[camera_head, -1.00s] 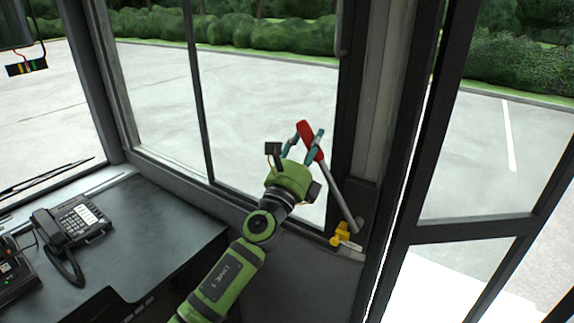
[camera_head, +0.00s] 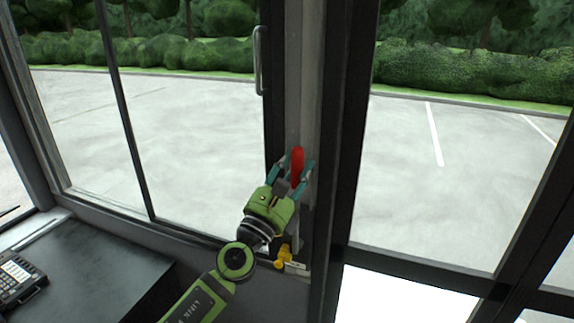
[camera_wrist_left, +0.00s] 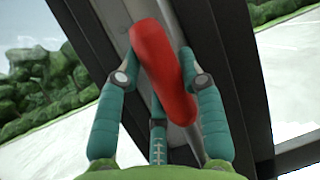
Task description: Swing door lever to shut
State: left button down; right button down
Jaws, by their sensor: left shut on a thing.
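The door lever has a red grip (camera_head: 297,160) and stands nearly upright beside the door post. Its metal rod is mostly hidden behind my gripper. A yellow pivot part (camera_head: 284,255) shows at its lower end. My left gripper (camera_head: 295,168) is shut on the lever, with its teal fingers on both sides of the red grip. In the left wrist view the red grip (camera_wrist_left: 163,65) runs between the fingers, its top end reaching past them. The glazed door (camera_head: 440,180) is to the right of the post. My right gripper is not in view.
A dark post (camera_head: 340,130) stands close to the right of the lever. A window frame with a vertical handle (camera_head: 259,60) is behind and left. A dark console (camera_head: 90,270) with a telephone (camera_head: 18,278) is at lower left.

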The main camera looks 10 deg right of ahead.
pick_arm(q)
jog(key=shift+s+d, duration=0.1)
jog(key=shift+d, duration=0.05)
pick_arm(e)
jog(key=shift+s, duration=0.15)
pick_arm(q)
jog(key=c, duration=0.7)
grip_release()
jog(key=shift+c, duration=0.2)
jog(key=shift+d, duration=0.15)
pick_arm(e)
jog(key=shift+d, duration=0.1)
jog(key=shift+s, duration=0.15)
pick_arm(q)
jog(key=shift+s+a+f, duration=0.1)
jog(key=shift+a+f, duration=0.05)
jog(key=shift+a, duration=0.1)
jog(key=v, duration=1.1)
jog(key=shift+s+a, duration=0.15)
jog(key=shift+s, duration=0.1)
jog(key=shift+w+f, duration=0.1)
